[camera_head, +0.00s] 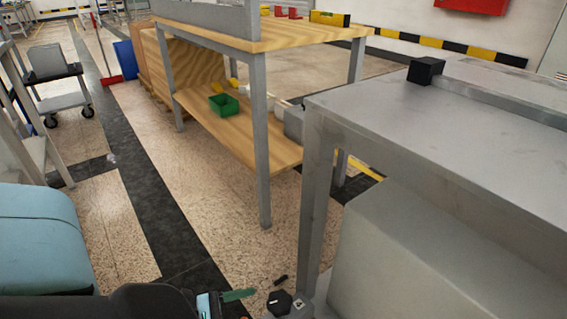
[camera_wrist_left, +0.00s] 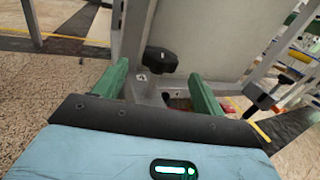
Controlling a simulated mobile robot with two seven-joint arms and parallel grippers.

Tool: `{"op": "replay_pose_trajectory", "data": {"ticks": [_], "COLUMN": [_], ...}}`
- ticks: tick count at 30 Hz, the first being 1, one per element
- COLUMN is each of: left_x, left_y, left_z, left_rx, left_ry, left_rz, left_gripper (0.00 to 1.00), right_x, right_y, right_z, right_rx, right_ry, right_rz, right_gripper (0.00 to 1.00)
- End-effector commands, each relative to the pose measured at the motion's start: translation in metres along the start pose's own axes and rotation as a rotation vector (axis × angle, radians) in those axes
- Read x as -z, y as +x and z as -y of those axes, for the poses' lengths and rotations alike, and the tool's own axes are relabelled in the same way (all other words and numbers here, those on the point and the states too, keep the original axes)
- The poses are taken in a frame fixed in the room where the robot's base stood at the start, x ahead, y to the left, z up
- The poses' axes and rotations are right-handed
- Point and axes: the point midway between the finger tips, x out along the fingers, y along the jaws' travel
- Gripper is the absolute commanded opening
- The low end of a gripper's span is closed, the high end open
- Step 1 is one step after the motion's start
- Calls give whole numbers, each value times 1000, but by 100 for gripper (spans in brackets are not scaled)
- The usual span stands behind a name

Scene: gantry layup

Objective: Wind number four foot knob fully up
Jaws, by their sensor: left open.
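The number four foot knob (camera_wrist_left: 160,60) is black and lobed, and sits low on the grey metal frame beside a small white label with a 4 (camera_wrist_left: 141,77). In the head view the knob (camera_head: 280,302) is at the bottom edge, by the foot of the grey frame. My left gripper (camera_wrist_left: 158,71) is open and empty, its two green fingers spread wide. The knob appears between the fingertips in the wrist view, with no contact visible. In the head view the left gripper (camera_head: 239,298) is just left of the knob, partly cut off.
The grey metal table (camera_head: 440,125) rises above and right of the knob, with a large pale body (camera_head: 400,260) under it. A wooden workbench (camera_head: 270,35) with a green bin (camera_head: 224,105) on its lower shelf stands behind. Speckled floor (camera_head: 210,210) is clear between them.

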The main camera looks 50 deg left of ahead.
Motion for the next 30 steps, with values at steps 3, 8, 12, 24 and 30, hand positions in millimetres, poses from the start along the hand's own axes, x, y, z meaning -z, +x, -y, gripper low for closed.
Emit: {"op": "replay_pose_trajectory", "data": {"ticks": [3, 8, 12, 24, 30], "left_x": [1, 2, 2, 2, 3], "left_y": [-2, -2, 7, 63, 75], "left_z": [2, 2, 2, 3, 3], "left_rx": [13, 14, 14, 14, 13], "left_ry": [67, 76, 75, 73, 72], "left_rz": [-12, -13, -12, -11, -13], "left_gripper": [71, 71, 71, 71, 71], "right_x": [-1, -7, -13, -12, -5], "right_y": [0, -2, -3, -2, 0], "right_z": [0, 1, 2, 2, 0], "right_rx": [0, 1, 2, 2, 1], "right_ry": [0, 1, 2, 2, 1], "right_rz": [3, 14, 27, 24, 10], "right_gripper": [71, 71, 71, 71, 71]}}
